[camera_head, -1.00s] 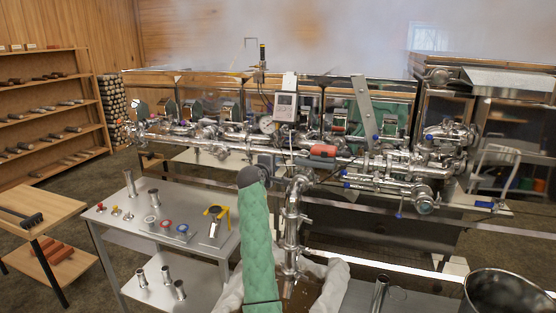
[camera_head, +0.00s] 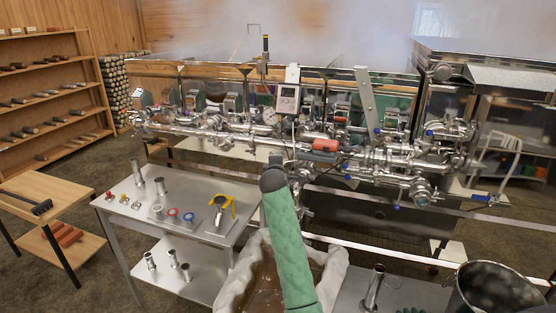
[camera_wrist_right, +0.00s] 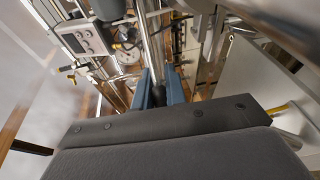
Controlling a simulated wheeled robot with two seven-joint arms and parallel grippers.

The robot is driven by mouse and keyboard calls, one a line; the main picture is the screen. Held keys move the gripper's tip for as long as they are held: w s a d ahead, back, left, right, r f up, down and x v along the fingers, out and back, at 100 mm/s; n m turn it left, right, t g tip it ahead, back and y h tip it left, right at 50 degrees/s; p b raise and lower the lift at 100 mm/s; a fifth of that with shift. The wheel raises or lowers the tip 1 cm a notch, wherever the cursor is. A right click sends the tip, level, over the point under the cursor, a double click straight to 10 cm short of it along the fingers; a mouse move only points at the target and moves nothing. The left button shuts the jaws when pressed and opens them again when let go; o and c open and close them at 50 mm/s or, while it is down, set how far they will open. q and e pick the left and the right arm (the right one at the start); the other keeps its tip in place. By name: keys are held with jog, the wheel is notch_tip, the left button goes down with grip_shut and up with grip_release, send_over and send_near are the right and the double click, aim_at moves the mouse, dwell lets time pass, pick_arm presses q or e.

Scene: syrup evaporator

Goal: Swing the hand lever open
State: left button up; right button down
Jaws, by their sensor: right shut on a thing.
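My right gripper (camera_wrist_right: 160,82) shows in the right wrist view as two blue fingers, shut on a dark upright piece, the hand lever (camera_wrist_right: 158,96). It is largely hidden by the fingers and wrist. In the head view my green-sleeved right arm reaches up from the bottom to the steel pipework (camera_head: 210,133). Its dark wrist covers the gripper's fingertips and the held lever. How far the lever is turned cannot be told. My left gripper is not in view.
A red-and-black fitting (camera_head: 325,145) sits on the pipes just right of the wrist. A gauge display (camera_head: 287,98) stands above. A grey table (camera_head: 150,225) with small fittings is at left. A metal bucket (camera_head: 492,290) stands at lower right. Steam hangs behind.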

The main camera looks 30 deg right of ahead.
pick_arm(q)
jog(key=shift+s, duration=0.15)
pick_arm(e)
jog(key=c, duration=1.4)
grip_release()
jog(key=shift+c, duration=0.2)
